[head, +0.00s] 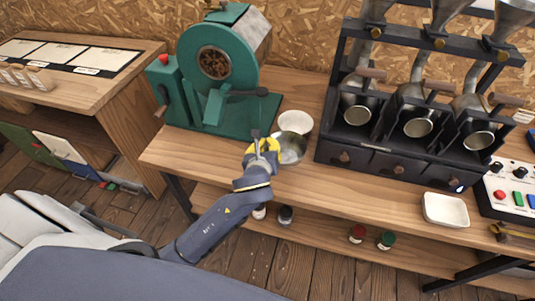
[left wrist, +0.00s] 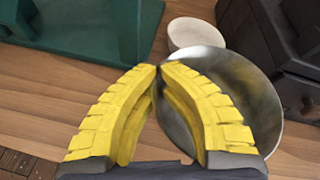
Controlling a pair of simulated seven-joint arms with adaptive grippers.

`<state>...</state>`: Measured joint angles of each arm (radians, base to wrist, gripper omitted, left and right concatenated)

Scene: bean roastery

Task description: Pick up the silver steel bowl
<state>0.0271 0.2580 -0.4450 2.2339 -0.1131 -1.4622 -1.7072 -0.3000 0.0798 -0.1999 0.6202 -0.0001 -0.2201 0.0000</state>
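The silver steel bowl (head: 293,148) is at the front of the wooden bench, to the right of my left gripper (head: 265,149). In the left wrist view the bowl (left wrist: 252,95) looks shiny and empty, with its left rim running between the yellow fingers. My left gripper (left wrist: 158,70) has its fingertips drawn together at that rim and looks shut on it. The fingers hide part of the bowl's left side. I cannot tell whether the bowl's base touches the bench. My right gripper is not in view.
A white bowl (head: 296,121) stands just behind the steel bowl. A green roaster (head: 214,75) is at the back left. A black rack with drawers (head: 390,168) is to the right. A white square dish (head: 445,210) lies further right. The bench front between is clear.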

